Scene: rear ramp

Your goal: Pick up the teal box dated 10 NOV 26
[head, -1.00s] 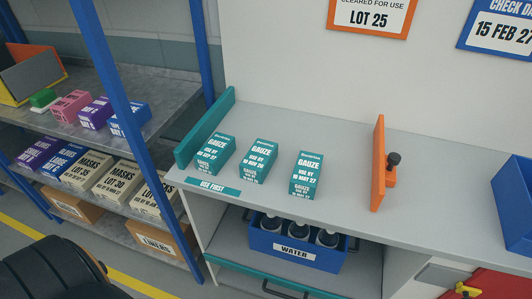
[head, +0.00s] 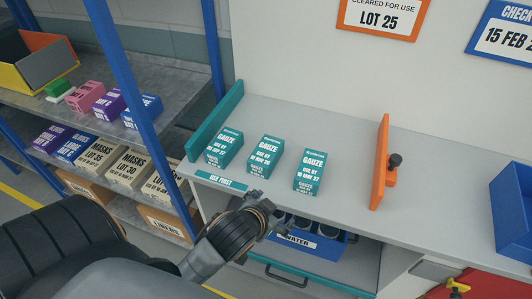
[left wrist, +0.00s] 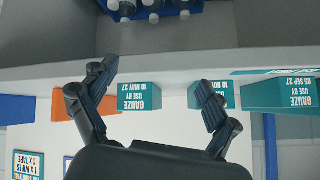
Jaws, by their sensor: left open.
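Three teal gauze boxes stand apart in a row on the grey counter (head: 349,194). The middle box (head: 265,154) has small print that looks like 10 NOV 26 in the head view. The left box (head: 224,147) looks dated 05 SEP 27, and the right box (head: 309,172) reads 10 MAY 27. My left gripper (head: 268,206) is open and empty at the counter's front edge, below the middle box. In the upside-down left wrist view, the 10 MAY 27 box (left wrist: 140,97) shows between the fingers (left wrist: 152,88); a finger partly hides the middle box (left wrist: 229,94).
A teal divider (head: 216,119) stands left of the boxes, an orange divider (head: 381,160) right of them. A teal USE FIRST label (head: 221,180) lies on the front edge. A blue WATER crate (head: 325,249) sits below the counter. Blue rack posts (head: 116,75) stand at left.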

